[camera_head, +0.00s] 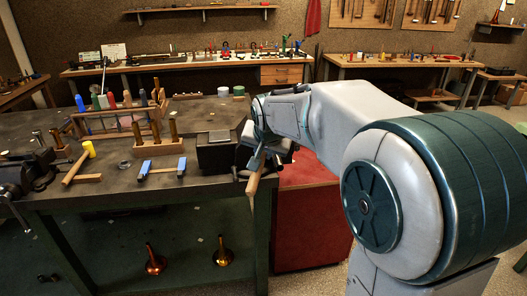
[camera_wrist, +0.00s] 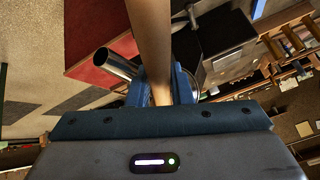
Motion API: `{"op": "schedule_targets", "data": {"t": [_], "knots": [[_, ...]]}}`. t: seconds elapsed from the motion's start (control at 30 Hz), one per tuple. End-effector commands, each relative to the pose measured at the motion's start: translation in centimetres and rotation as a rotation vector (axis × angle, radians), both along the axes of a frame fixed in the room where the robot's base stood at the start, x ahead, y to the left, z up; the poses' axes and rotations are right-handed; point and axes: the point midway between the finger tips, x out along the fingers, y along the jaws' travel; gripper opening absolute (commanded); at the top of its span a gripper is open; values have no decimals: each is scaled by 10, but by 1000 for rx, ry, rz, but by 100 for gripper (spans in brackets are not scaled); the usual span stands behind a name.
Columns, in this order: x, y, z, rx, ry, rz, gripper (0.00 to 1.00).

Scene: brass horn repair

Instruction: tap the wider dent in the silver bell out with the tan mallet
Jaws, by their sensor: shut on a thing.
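My gripper (camera_head: 256,160) is at the right end of the workbench, shut on a wooden handle (camera_head: 253,186) that slants downward past the bench edge. In the wrist view the blue fingers of my gripper (camera_wrist: 161,88) close around this tan handle (camera_wrist: 150,38), which runs out of the top of the picture. The handle looks like that of the tan mallet; its head cannot be made out. A shiny silver tube-like piece (camera_wrist: 117,64) shows left of the handle in the wrist view, perhaps part of the silver bell. No dent can be made out.
A dark block (camera_head: 216,152) stands on the workbench (camera_head: 110,190) beside my gripper. A yellow-headed mallet (camera_head: 88,148), a rack with wooden handles (camera_head: 158,148) and a blue-ended stand (camera_head: 162,170) lie further left. A red cabinet (camera_head: 305,220) is below.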

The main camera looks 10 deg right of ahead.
Motion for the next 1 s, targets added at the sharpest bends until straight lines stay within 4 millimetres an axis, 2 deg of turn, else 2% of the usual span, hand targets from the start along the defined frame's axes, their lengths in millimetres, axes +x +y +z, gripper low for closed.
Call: {"op": "schedule_targets", "data": {"t": [0.23,0.57,1.0], "knots": [[-1,0,2,0,6,-1,0],[-6,0,28,0,2,0,0],[-6,0,28,0,2,0,0]]}}
